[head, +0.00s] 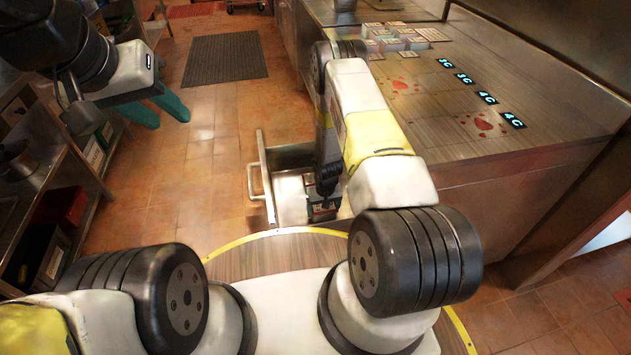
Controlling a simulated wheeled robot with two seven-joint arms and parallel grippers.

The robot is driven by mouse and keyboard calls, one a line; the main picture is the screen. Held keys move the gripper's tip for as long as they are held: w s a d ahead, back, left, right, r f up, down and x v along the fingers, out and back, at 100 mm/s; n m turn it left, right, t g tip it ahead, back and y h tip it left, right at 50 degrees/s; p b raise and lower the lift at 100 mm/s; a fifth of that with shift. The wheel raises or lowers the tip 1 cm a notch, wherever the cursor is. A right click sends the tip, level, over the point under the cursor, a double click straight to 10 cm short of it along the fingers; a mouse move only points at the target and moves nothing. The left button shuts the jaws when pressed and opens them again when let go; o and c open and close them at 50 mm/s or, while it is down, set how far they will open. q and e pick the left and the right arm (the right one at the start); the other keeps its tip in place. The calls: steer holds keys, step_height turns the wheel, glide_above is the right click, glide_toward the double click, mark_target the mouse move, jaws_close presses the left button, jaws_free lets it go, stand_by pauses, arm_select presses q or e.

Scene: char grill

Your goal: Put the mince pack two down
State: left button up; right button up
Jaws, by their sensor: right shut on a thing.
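An open drawer (270,186) sticks out of the counter's front, low down in the middle of the head view. My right arm reaches down into it. My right gripper (325,196) is inside the drawer, shut on a small pack with a dark reddish side, seemingly the mince pack (321,213). The pack is small and partly covered by the gripper, so its label cannot be read. Whether it touches the drawer's floor cannot be told. My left gripper (82,117) hangs at the far left, away from the drawer; its jaws are too unclear to read.
The counter (450,110) at the right bears several white packs (400,38), red marks and glowing labels (478,92). Metal shelves (40,190) line the left. A turquoise object (150,112) stands by the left arm. The tiled floor between is clear, with a dark mat (225,58) further back.

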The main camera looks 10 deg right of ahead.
steer(key=shift+f, duration=0.15)
steer(key=o, duration=1.6)
